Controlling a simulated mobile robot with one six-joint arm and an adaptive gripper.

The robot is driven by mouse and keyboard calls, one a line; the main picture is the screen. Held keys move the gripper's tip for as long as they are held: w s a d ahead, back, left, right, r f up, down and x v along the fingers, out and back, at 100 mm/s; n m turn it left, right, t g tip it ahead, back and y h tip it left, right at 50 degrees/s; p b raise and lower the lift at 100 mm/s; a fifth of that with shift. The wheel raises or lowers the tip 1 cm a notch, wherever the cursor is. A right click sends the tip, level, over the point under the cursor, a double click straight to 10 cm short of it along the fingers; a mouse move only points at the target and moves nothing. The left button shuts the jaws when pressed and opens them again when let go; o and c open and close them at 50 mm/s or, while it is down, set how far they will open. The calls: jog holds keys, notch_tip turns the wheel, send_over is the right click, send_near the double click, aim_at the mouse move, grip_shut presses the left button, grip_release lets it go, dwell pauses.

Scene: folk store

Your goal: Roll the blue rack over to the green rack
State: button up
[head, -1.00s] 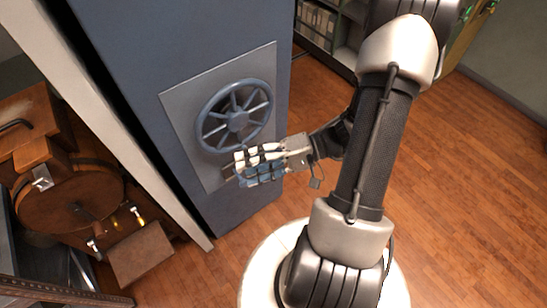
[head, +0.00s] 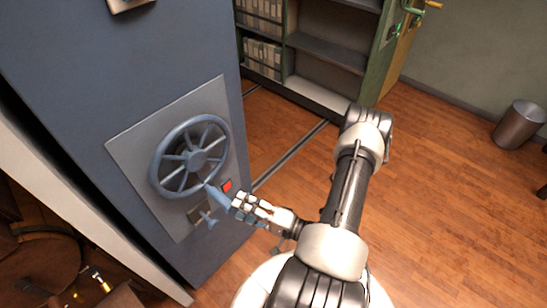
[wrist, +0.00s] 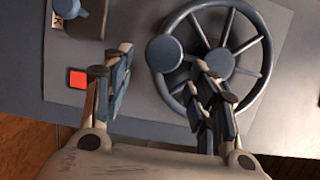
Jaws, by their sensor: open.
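The blue rack (head: 85,75) stands at the left in the head view, with a grey plate (head: 135,145) on its end panel. A spoked blue handwheel (head: 197,160) is on the plate and also shows in the wrist view (wrist: 221,64). My gripper (head: 228,205) is open at the wheel's lower right. In the wrist view my gripper (wrist: 165,85) has its fingers spread, the right one overlapping the wheel's rim and the left one near a red square (wrist: 78,79); contact cannot be told. The green rack (head: 392,50) stands at the back with open shelves.
Floor rails (head: 290,155) run between the blue rack and the green rack, and the floor there is clear. A waste bin (head: 518,124) stands at the far right. A brown wooden object (head: 40,262) is at the lower left.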

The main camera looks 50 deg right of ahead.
aim_at(222, 198)
jog(key=shift+x, duration=4.05)
jog(key=shift+s, duration=0.1)
jog(key=shift+c, duration=0.3)
grip_shut()
